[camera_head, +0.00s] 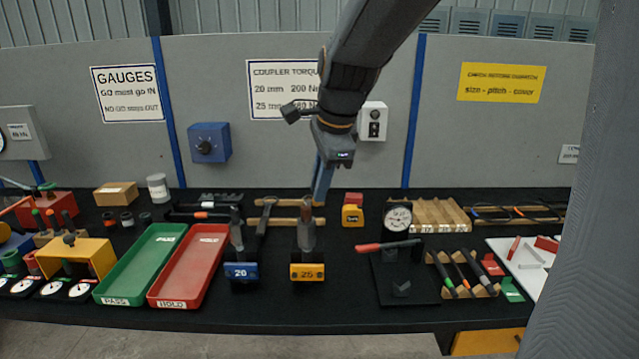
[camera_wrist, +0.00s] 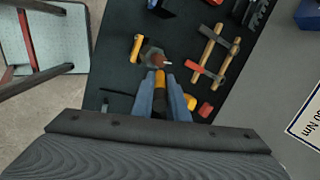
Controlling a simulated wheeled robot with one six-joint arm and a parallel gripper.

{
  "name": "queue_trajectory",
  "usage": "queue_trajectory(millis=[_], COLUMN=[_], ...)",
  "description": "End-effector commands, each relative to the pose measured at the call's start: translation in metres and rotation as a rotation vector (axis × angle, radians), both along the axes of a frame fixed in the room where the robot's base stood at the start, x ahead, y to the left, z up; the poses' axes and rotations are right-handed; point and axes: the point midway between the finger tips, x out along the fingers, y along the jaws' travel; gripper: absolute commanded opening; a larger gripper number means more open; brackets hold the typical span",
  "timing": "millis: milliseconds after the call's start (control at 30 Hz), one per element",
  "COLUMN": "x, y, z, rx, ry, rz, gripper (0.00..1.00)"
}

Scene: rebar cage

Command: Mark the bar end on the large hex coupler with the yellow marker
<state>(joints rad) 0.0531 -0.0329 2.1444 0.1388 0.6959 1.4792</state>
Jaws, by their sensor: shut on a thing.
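My gripper (camera_head: 322,192) hangs over the back of the bench, behind the yellow-labelled 25 stand (camera_head: 307,272). In the wrist view my gripper (camera_wrist: 172,98) is shut on the yellow marker (camera_wrist: 160,80), which shows between the fingers. The marker points toward the large hex coupler (camera_wrist: 152,56), a grey hex part with a reddish-brown bar end (camera_wrist: 165,63) in it. The coupler and bar stand upright on the 25 stand in the head view (camera_head: 306,232). I cannot tell whether the marker tip touches the bar end. The head view does not clearly show the marker.
A blue-labelled 20 stand (camera_head: 241,271) with a similar bar is just left. Wooden rails with tools (camera_wrist: 212,52) lie behind. A yellow and red block (camera_head: 352,212) and a dial gauge (camera_head: 398,218) stand right. Green (camera_head: 125,291) and red (camera_head: 170,296) trays lie left.

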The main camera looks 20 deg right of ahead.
Motion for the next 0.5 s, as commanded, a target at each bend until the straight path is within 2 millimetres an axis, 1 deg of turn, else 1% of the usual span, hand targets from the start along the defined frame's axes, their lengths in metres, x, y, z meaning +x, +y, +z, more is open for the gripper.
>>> queue_trajectory(millis=[500], x=[-0.0001], y=[0.0000], z=[-0.0099], rx=[0.000], ry=[0.000], rz=[0.000], gripper=[0.00])
